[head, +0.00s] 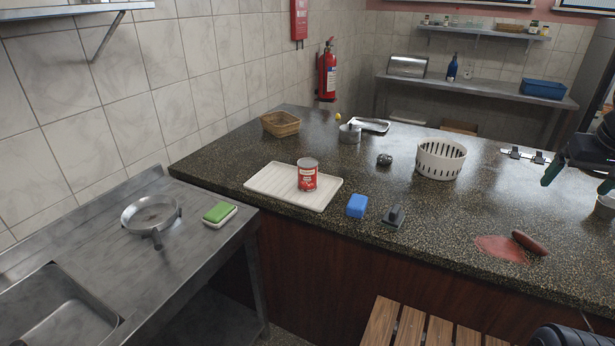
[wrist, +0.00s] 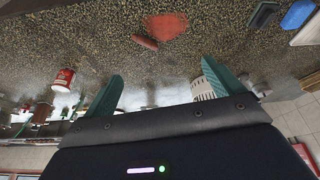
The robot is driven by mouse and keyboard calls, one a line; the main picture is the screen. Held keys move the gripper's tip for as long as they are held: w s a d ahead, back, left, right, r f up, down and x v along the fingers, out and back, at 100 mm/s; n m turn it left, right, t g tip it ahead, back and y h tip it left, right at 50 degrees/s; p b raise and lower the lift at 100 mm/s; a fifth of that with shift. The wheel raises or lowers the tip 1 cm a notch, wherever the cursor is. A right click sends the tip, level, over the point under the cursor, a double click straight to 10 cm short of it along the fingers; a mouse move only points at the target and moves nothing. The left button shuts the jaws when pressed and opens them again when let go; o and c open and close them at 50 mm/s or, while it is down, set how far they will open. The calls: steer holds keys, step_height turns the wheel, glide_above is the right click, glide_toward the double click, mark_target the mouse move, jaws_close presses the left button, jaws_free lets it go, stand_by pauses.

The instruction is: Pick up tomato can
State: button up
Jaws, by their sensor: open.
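The tomato can (head: 307,175), red with a pale label and metal top, stands upright on a white ribbed tray (head: 262,187) on the dark speckled counter. My gripper (head: 579,178) is at the right edge of the head view, far to the right of the can. In the wrist view my gripper (wrist: 162,72) shows two teal fingers spread apart with nothing between them. That view is upside down. A red-and-white can (wrist: 64,79) shows at its left, seemingly apart from the tray, whose corner (wrist: 308,32) is at the upper right.
A blue block (head: 357,206) and a dark object (head: 394,216) stand right of the tray. A white slotted basket (head: 440,159), a dark ball (head: 384,160) and a wicker basket (head: 281,124) are behind. A brown sausage-shaped item (head: 529,243) lies by a red patch (head: 500,249).

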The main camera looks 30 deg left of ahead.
steer(key=w+a+r+n+g, duration=0.1)
steer(key=w+a+r+n, duration=0.3)
steer(key=w+a, duration=0.85)
steer(key=w+a+f+n+g, duration=0.1)
steer(key=w+a+n, duration=0.5)
steer(key=a, duration=1.1)
steer(key=n+g, duration=0.2)
steer(key=n, duration=0.4)
glide_toward(308, 170)
steer(key=w, duration=0.2)
steer(key=w+a+f, duration=0.1)
steer(key=w, duration=0.1)
steer(key=shift+a, duration=0.1)
steer(key=shift+s+a+f, duration=0.15)
steer(key=shift+a+f, duration=0.05)
steer(key=shift+a, duration=0.05)
steer(key=shift+f, duration=0.3)
step_height(308, 170, down, 10)
steer(key=shift+s+f, duration=0.1)
steer(key=shift+s, duration=0.05)
steer(key=c, duration=1.4)
